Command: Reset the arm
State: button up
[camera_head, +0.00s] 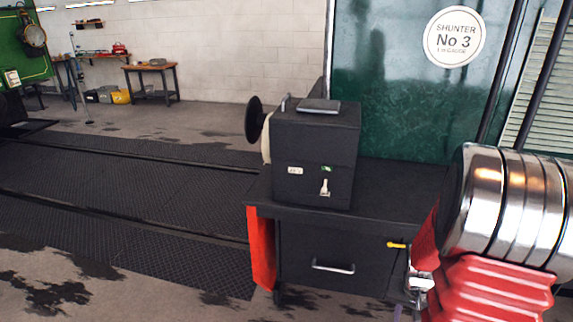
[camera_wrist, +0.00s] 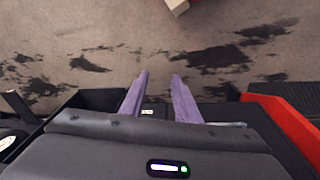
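My gripper (camera_wrist: 160,76) shows in the wrist view as two purple fingers standing apart, with bare floor visible between their tips. Nothing is held between them. They point toward the stained brown floor (camera_wrist: 60,40). Dark surfaces lie close on both sides of the fingers, and a small white label shows low between them. In the head view I cannot make out the gripper clearly. Large banded chrome and red ribbed shapes fill the lower right of that view.
A black cabinet (camera_head: 300,240) with a drawer handle and a red side panel (camera_head: 262,248) stands at centre. A black box (camera_head: 316,150) sits on it. The green tram side (camera_head: 400,90) rises behind. Dark floor matting (camera_head: 110,205) is open on the left; a workbench (camera_head: 150,70) stands far back.

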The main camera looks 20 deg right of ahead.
jog(key=s+a+r+n+t, duration=0.1)
jog(key=a+r+n, duration=0.2)
jog(key=a+r, duration=0.6)
jog(key=s+a+r+n+t+y, duration=0.1)
jog(key=a+r+n+t, duration=0.1)
jog(key=a+r, duration=0.7)
jog(key=s+a+r+n+t, duration=0.1)
jog(key=a+r+n+t, duration=0.1)
jog(key=a+r, duration=0.7)
jog(key=a+n, duration=0.1)
jog(key=a, duration=0.2)
jog(key=shift+s+a+n+y, duration=0.3)
jog(key=shift+s+a+n, duration=0.05)
jog(key=shift+n, duration=0.05)
